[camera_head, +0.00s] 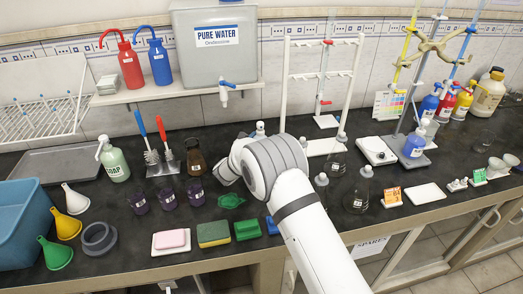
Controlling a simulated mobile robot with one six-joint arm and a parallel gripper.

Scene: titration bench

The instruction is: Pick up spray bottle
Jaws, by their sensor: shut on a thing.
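My arm reaches in from the bottom right to the middle of the bench. My gripper (227,169) shows only in part at the far left end of the arm. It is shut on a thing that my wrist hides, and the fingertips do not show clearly. A small pale top (260,128) stands just behind my wrist; I cannot tell what it belongs to or whether it is held. A blue bottle with a white top (414,143) stands at the right, apart from my gripper.
A green soap bottle (113,161), a brush rack (164,168) and a brown jug (196,160) stand left of my wrist. Stoppered flasks (360,196) stand close right of my arm. Sponges (213,234) line the front edge. The water tank (216,55) is on the shelf behind.

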